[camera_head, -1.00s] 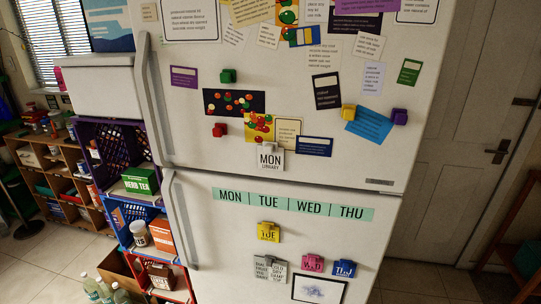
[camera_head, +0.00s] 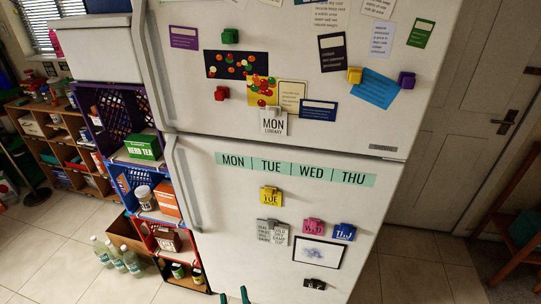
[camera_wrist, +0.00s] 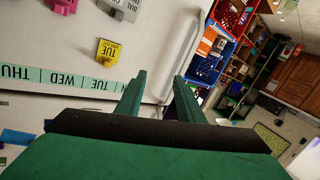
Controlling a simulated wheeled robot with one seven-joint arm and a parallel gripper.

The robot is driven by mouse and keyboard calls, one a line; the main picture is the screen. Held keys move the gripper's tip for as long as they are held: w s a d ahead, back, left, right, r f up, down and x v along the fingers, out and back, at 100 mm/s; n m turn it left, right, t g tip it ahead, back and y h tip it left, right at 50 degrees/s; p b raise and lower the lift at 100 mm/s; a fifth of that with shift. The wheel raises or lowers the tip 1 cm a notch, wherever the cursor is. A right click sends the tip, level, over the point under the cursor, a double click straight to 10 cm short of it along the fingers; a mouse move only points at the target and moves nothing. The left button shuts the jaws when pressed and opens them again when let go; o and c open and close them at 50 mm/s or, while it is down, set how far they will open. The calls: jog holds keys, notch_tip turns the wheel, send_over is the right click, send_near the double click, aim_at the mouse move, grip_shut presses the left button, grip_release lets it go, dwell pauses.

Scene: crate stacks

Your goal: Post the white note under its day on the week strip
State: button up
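The white note (camera_head: 273,125) reads MON LIBRARY and hangs on the upper fridge door near its lower edge, under a pale magnet clip (camera_head: 274,111). The green week strip (camera_head: 295,170) with MON, TUE, WED, THU runs across the top of the lower door; it shows upside down in the wrist view (camera_wrist: 68,82). A yellow TUE note (camera_head: 270,200) hangs below TUE, a pink WED note (camera_head: 313,228) and a blue THU note (camera_head: 343,233) lower down. My gripper (camera_wrist: 160,76) is open and empty, its green fingertips at the bottom edge of the head view (camera_head: 233,297), below the notes.
Crates (camera_head: 138,184) and bottles (camera_head: 115,256) stand left. The door below MON is bare.

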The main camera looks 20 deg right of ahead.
jog(key=w+d+r+m+h, duration=0.1)
jog(key=w+d+r+h, duration=0.15)
jog(key=w+r, duration=0.6)
jog(key=m+g+h, duration=0.2)
jog(key=m+h, duration=0.4)
jog(key=m, duration=0.1)
send_near(270, 115)
jog(key=x, duration=0.7)
jog(key=shift+d, duration=0.1)
jog(key=shift+w+d, duration=0.15)
jog(key=shift+w, duration=0.35)
jog(key=shift+w+d, duration=0.1)
jog(key=shift+d, duration=0.55)
jog(key=shift+a, duration=0.45)
jog(key=c, duration=0.8)
jog(key=shift+v, duration=2.55)
jog(key=shift+d, duration=0.1)
